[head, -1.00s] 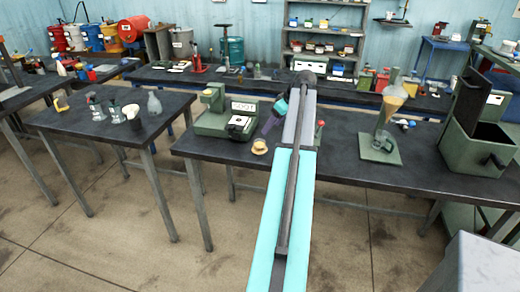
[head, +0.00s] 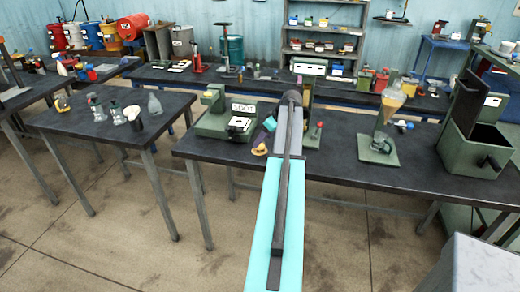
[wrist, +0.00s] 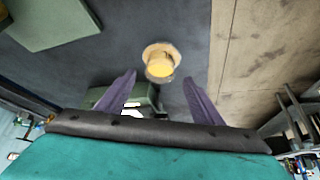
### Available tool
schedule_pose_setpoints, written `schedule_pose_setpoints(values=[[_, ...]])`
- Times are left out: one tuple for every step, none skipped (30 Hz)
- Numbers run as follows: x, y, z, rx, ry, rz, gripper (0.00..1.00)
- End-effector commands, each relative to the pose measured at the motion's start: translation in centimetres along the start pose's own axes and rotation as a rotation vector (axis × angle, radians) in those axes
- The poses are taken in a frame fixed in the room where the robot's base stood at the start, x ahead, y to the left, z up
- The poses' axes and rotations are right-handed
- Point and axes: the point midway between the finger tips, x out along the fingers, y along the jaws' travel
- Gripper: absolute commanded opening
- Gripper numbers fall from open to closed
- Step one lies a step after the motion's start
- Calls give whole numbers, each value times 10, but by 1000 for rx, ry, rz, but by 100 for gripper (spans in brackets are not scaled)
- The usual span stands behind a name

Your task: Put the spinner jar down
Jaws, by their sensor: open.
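A small jar (wrist: 160,66) with yellow contents, which I take for the spinner jar, is in the wrist view, ahead of and between my fingertips. A tan round piece (wrist: 150,50) shows at it; I cannot tell whether this is part of the jar. In the head view the jar (head: 259,151) is at the dark bench's front edge, partly covered by my gripper. My gripper (wrist: 158,78) is open, its two purple fingers apart with a visible gap to the jar on both sides. In the head view my gripper (head: 264,140) is just above and beside the jar.
A green machine (head: 213,122) with a labelled box stands left of the jar on the bench (head: 340,150). A green stand with a yellow-filled funnel (head: 387,108) and a green open bin (head: 475,145) stand to the right. The bench front between jar and funnel stand is mostly clear.

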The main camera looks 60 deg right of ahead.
Motion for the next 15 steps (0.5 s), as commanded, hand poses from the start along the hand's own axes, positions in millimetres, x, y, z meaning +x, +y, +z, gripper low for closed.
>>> schedule_pose_setpoints(values=[[1,0,0,0,0,0,61],[1,0,0,0,0,0,61],[1,0,0,0,0,0,61],[1,0,0,0,0,0,61],[1,0,0,0,0,0,61],[1,0,0,0,0,0,61],[1,0,0,0,0,0,61],[1,0,0,0,0,0,61],[1,0,0,0,0,0,61],[1,0,0,0,0,0,61],[1,0,0,0,0,0,61],[2,0,0,0,0,0,61],[2,0,0,0,0,0,61],[3,0,0,0,0,0,61],[4,0,-1,0,0,-1,61]])
